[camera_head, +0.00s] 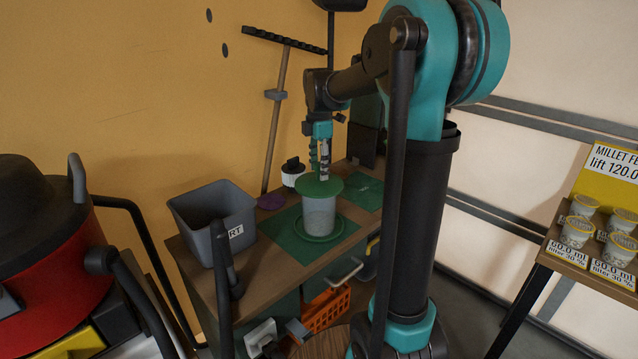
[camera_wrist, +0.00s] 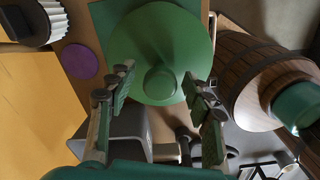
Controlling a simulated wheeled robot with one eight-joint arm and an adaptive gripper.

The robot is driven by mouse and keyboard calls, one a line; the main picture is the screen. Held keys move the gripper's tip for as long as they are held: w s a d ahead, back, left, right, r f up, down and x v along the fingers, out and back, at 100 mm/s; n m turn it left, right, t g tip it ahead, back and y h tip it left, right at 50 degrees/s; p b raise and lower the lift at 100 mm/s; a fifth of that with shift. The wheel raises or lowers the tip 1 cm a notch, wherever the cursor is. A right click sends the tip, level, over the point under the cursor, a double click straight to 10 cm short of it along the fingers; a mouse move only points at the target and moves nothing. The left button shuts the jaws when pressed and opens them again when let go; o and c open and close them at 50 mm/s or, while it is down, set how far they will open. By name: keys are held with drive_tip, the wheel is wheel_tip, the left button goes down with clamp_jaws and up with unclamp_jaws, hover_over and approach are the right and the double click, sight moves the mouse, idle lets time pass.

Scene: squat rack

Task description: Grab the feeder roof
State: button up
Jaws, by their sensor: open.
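The feeder on the bench has a green disc-shaped roof (camera_head: 323,186) on a pale cylindrical body (camera_head: 319,215), standing in a round green base tray (camera_head: 337,229). My gripper (camera_head: 321,172) is right above the roof, pointing down. Whether the fingertips are level with the knob, I cannot tell. The feeder body is hidden under the roof in the wrist view.
A grey bin (camera_head: 213,208) with a label stands left of the feeder. A black-and-white ribbed jar (camera_head: 292,172) and a purple disc (camera_head: 271,202) are behind it. A wooden barrel (camera_wrist: 255,75) shows at right in the wrist view. Labelled cups (camera_head: 577,232) stand on a right-hand stand.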

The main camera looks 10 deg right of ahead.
drive_tip(key=shift+f, duration=0.15)
clamp_jaws()
idle(0.5)
